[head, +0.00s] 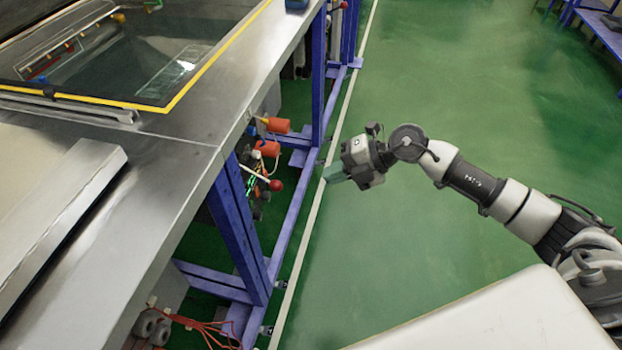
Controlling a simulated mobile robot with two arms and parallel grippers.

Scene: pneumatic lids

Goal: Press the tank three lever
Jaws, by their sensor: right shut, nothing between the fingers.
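A lever with a red ball knob (275,185) on a pale rod sticks out from under the steel bench, between two blue legs. I cannot read any label that tells which of these is the tank three lever. My right gripper (333,173) is shut and empty. In the picture it is to the right of the red knob, apart from it, with its fingers pointing left toward the bench. My left gripper is not in view.
The steel bench (160,190) with a yellow-edged glass lid (170,65) fills the left. Its blue frame leg (238,225) and lower blue rail stand near the lever. Red cables (205,328) hang at lower left. The green floor (470,80) is open on the right.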

